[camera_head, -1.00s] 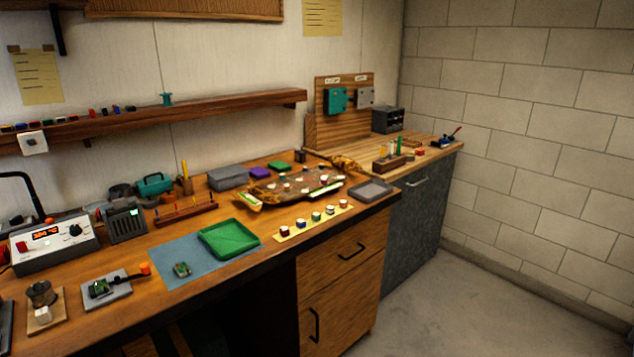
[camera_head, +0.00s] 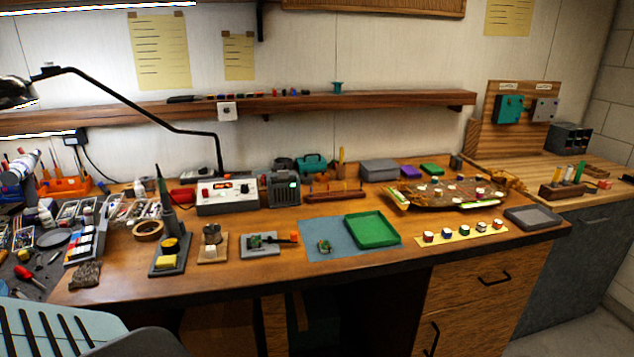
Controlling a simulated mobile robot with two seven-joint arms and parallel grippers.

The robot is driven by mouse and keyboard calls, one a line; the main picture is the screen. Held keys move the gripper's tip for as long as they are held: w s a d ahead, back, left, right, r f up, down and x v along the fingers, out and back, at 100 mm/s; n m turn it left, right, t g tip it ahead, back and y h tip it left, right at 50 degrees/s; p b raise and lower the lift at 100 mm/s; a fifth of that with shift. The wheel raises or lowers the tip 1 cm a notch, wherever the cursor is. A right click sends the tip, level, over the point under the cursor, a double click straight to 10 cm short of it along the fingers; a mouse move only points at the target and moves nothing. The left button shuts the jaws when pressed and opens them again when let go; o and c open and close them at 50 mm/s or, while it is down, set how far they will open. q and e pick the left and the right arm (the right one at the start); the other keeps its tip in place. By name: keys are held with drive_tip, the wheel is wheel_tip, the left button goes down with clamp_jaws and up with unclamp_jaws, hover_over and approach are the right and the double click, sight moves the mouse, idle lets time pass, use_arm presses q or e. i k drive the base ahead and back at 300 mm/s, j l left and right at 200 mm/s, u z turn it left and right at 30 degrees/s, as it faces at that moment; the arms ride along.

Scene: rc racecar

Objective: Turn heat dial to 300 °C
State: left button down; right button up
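The soldering station (camera_head: 227,196) is a white box with a small red-lit display (camera_head: 222,186) on its front, standing at the back of the wooden bench left of the middle. Its dark heat dial (camera_head: 245,189) is on the right part of the front panel. The digits are too small to read. A soldering iron in a stand (camera_head: 167,222) is in front and to the left of the station. Neither of my grippers is in view.
A lamp arm (camera_head: 140,98) reaches over the station from the left. A dark box with a green light (camera_head: 286,188) stands right of it. A green tray (camera_head: 372,231) lies on a blue mat. Small boards and stands occupy the front edge. A chair (camera_head: 60,330) is at bottom left.

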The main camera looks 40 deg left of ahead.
sight(244, 189)
drive_tip(key=u, duration=1.8)
drive_tip(key=i+l, duration=0.25)
drive_tip(key=l, duration=0.2)
drive_tip(key=i+l+z, duration=0.15)
drive_tip(key=l, duration=0.3)
drive_tip(key=i+l, duration=0.3)
drive_tip(key=l+z, duration=0.05)
drive_tip(key=l, duration=0.1)
